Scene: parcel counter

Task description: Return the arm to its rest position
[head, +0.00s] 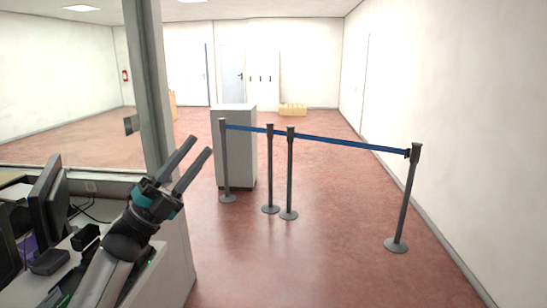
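My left gripper (196,157) is raised at the left of the head view, in front of the counter's end and the window post. Its two dark fingers point up and to the right and stand apart, with nothing between them. Teal parts show at the base of the fingers. The arm comes up from the bottom left, over the counter. My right gripper and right arm do not show.
A counter (176,262) with monitors (47,205) and small devices is at the lower left. Barrier posts (404,198) with a blue belt (340,143) stand ahead, by a grey cabinet (238,150). The red floor (320,265) at front centre is clear.

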